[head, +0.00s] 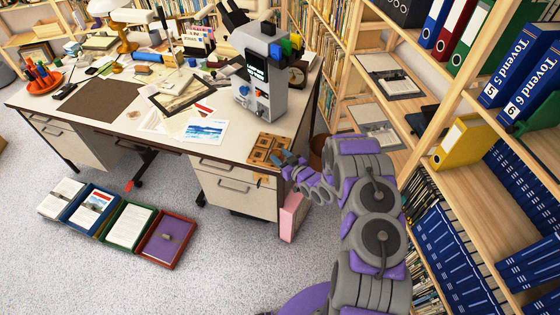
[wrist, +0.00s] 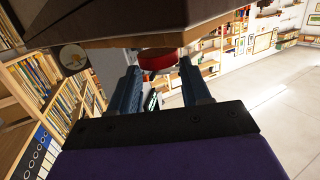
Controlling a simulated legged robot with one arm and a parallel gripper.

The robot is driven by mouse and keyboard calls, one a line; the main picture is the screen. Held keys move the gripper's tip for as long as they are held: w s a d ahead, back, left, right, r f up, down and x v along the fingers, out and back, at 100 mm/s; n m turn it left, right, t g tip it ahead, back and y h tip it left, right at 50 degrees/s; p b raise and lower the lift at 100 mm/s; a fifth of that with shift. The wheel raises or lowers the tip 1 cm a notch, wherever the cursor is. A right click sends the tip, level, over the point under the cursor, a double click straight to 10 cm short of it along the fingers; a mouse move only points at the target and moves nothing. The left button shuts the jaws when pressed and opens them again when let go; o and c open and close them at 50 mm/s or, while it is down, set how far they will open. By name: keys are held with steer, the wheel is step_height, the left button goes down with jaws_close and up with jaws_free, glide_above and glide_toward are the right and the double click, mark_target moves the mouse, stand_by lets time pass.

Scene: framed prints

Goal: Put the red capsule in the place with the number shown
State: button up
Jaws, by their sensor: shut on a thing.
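My gripper (head: 280,159) is at the desk's front right corner, next to a brown wooden tray (head: 258,157) with square places. In the wrist view the blue fingers of my gripper (wrist: 158,68) are shut on a red rounded thing, which looks like the red capsule (wrist: 155,60). Its upper part is hidden under a dark overhanging surface. In the head view I cannot make out the capsule. A grey machine (head: 262,82) with a small dark screen (head: 257,65) stands behind the tray. The number on the screen is too small to read.
The desk (head: 222,152) holds papers, a brown mat (head: 98,101) and many small items. Shelves (head: 515,190) with binders stand close on the right of my arm. Several open boxes (head: 165,238) lie on the floor at left. A pink box (head: 293,217) stands below the corner.

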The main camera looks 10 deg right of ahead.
step_height(320, 180, down, 2)
steer(key=shift+d+f, duration=0.1)
steer(key=shift+d, duration=0.05)
steer(key=shift+a, duration=0.5)
steer(key=o, duration=0.9)
steer(key=shift+c, duration=0.2)
steer(key=shift+o, duration=0.9)
steer(key=shift+d, duration=0.3)
steer(key=shift+a, duration=0.15)
